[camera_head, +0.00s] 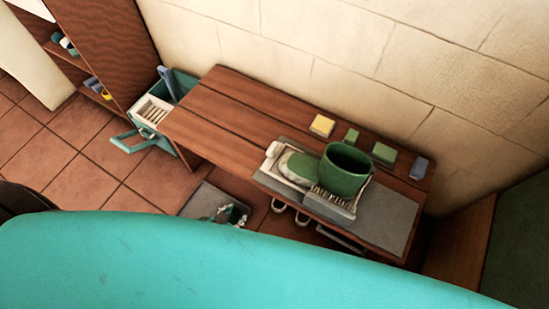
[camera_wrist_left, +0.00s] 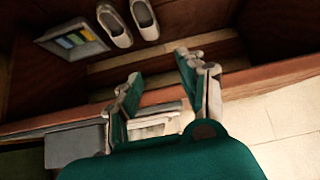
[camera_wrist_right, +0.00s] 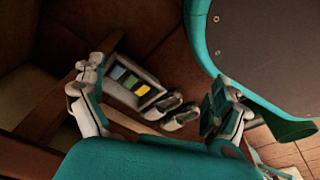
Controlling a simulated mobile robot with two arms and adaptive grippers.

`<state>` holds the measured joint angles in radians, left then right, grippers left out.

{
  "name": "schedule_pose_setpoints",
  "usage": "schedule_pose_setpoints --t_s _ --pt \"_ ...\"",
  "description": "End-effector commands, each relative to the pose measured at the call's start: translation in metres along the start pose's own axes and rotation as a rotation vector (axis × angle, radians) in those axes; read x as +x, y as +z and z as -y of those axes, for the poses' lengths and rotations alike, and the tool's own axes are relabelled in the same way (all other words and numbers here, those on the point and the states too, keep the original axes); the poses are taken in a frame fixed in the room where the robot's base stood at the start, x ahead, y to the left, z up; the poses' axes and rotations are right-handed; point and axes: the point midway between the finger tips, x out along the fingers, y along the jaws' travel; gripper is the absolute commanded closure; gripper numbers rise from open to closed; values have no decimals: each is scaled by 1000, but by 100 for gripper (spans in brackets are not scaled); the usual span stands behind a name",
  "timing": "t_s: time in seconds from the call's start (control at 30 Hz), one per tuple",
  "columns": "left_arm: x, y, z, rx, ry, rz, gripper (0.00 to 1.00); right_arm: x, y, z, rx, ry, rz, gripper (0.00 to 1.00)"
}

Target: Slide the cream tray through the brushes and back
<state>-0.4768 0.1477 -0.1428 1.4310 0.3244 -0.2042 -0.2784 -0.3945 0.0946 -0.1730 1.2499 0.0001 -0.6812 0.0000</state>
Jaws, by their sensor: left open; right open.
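The cream tray (camera_head: 272,165) lies on a grey mat on the bench, with a rounded green piece in it. A green pot-like cylinder (camera_head: 345,170) stands at its right end. Pale bristles (camera_head: 318,192), apparently the brushes, show at the cylinder's foot above a grey block. My left gripper (camera_head: 230,213) is open and empty, low in front of the bench and apart from the tray. In the left wrist view, its fingers (camera_wrist_left: 158,85) frame the bench edge and a cream shape. My right gripper (camera_wrist_right: 155,100) is open and empty, and hidden in the head view.
Sponges and blocks (camera_head: 322,125) line the bench's back edge by the wall. White shoes (camera_head: 290,212) and a box of coloured pieces (camera_wrist_right: 132,85) sit below the bench. A teal crate (camera_head: 182,90) stands at its left end. The bench's left half (camera_head: 220,115) is clear.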

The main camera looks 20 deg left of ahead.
Motion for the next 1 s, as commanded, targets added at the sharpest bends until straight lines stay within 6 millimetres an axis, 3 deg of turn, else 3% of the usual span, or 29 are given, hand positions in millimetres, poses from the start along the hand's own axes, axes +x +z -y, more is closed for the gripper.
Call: schedule_pose_setpoints --t_s 0.03,0.1,0.2,0.3,0.43,0.57,0.77,1.0 --pt "6 -22 1 6 5 -85 60 10 -12 0 2 1 -16 0" --pt "-3 -60 1 13 13 -187 60 5 -27 -1 5 2 -26 0" --pt "-21 -104 -1 23 24 -305 60 -5 -42 -2 8 4 -38 0" --pt "-38 -132 -4 33 32 -384 60 -14 -52 -2 10 5 -44 0" --pt "-49 -151 -5 39 37 -432 60 -22 -57 -3 11 5 -48 0" --pt "-42 -159 -5 38 36 -439 60 -29 -62 -3 11 6 -54 0" --pt "-8 -174 -7 36 36 -441 60 -48 -73 -4 14 7 -68 0" --pt "41 -196 -9 36 37 -439 60 -83 -87 -6 17 11 -89 0"
